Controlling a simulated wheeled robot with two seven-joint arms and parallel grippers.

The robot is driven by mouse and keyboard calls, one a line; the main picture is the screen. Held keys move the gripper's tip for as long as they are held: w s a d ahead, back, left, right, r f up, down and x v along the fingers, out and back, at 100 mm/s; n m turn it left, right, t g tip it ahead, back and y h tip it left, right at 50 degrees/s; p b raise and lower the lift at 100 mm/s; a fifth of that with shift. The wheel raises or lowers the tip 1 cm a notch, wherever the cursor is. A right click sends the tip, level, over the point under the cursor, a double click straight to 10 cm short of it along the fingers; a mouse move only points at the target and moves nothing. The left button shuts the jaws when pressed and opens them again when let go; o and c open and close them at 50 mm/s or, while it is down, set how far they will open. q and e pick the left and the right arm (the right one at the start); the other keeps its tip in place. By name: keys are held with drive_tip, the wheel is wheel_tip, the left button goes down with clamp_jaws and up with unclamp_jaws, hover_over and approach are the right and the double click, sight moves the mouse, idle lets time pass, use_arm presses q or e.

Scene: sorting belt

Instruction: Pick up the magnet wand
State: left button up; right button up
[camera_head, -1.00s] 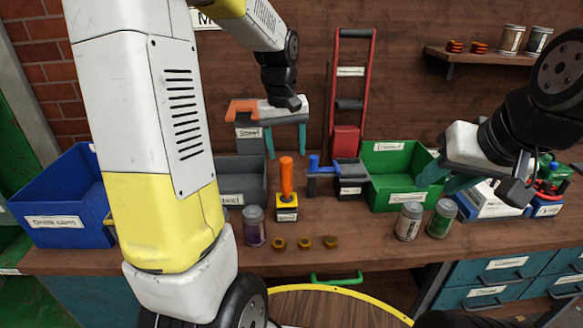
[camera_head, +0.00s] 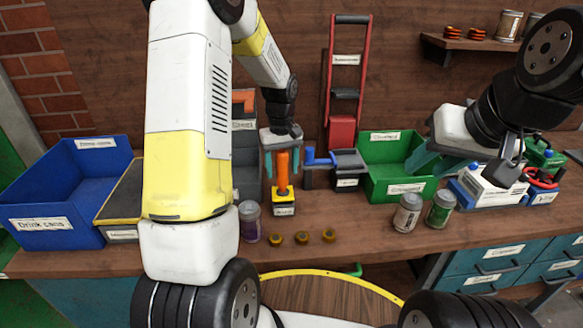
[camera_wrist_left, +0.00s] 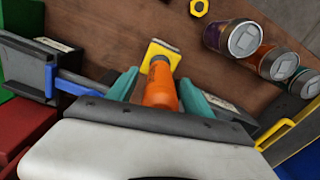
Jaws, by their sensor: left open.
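The magnet wand seems to be the upright orange handle (camera_head: 283,172) in a small yellow and black base (camera_head: 284,205) on the bench. Its label is too small to read. My left gripper (camera_head: 282,168) is open, pointing down, with its teal fingers on either side of the handle. In the left wrist view the orange handle (camera_wrist_left: 160,88) stands between the two fingers, with gaps visible, and the yellow base (camera_wrist_left: 162,50) lies beyond. My right gripper (camera_head: 432,166) hangs by the green bin, its fingers apart and nothing visible between them.
A blue-handled tool in a grey holder (camera_head: 346,161) stands just right of the wand. A green bin (camera_head: 404,190) and a blue bin (camera_head: 40,232) flank the bench.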

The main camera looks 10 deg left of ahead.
use_arm(q)
drive_tip(key=shift+f, duration=0.15)
clamp_jaws()
